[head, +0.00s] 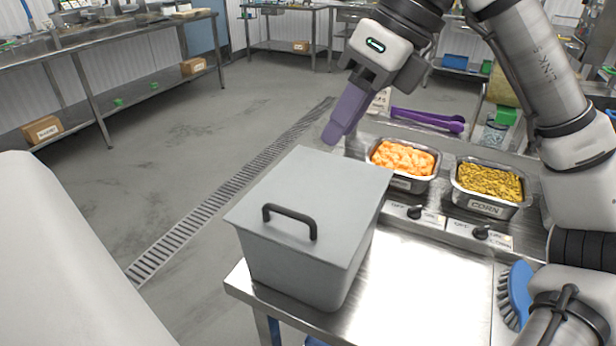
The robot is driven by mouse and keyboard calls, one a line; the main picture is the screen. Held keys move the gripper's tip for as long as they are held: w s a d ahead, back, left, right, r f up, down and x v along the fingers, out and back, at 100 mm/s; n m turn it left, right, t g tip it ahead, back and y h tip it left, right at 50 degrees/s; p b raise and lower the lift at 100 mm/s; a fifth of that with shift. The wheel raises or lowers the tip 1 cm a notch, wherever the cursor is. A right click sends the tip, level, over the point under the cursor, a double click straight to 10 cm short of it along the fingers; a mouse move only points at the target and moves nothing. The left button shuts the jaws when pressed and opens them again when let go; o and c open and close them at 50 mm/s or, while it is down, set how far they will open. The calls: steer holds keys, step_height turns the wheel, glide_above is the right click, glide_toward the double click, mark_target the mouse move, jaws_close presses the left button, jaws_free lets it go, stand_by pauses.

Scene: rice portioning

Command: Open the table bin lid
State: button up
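The table bin is a grey box (289,272) at the left front corner of the steel table. Its flat grey lid (335,185) lies closed on top. A dark handle (290,220) stands up from the lid near its front edge. My gripper (333,136) has purple fingers and hangs beyond the lid's far edge, apart from the handle and pointing down and left. The fingers overlap in this view, so I cannot tell whether they are open or shut. I see nothing held between them.
An orange food pan (403,158) and a corn pan (489,187) stand right of the bin. Purple tongs (428,119) lie behind them. A blue brush (516,293) is at the right front. The steel table top (420,285) between bin and brush is clear.

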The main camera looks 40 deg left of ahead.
steer(key=x, duration=1.3)
steer(key=shift+s+a+f+p, duration=0.1)
steer(key=shift+a+f+p, duration=0.05)
steer(key=shift+f+p, duration=0.2)
steer(key=shift+c, duration=0.2)
jaws_close()
steer(key=shift+r, duration=0.1)
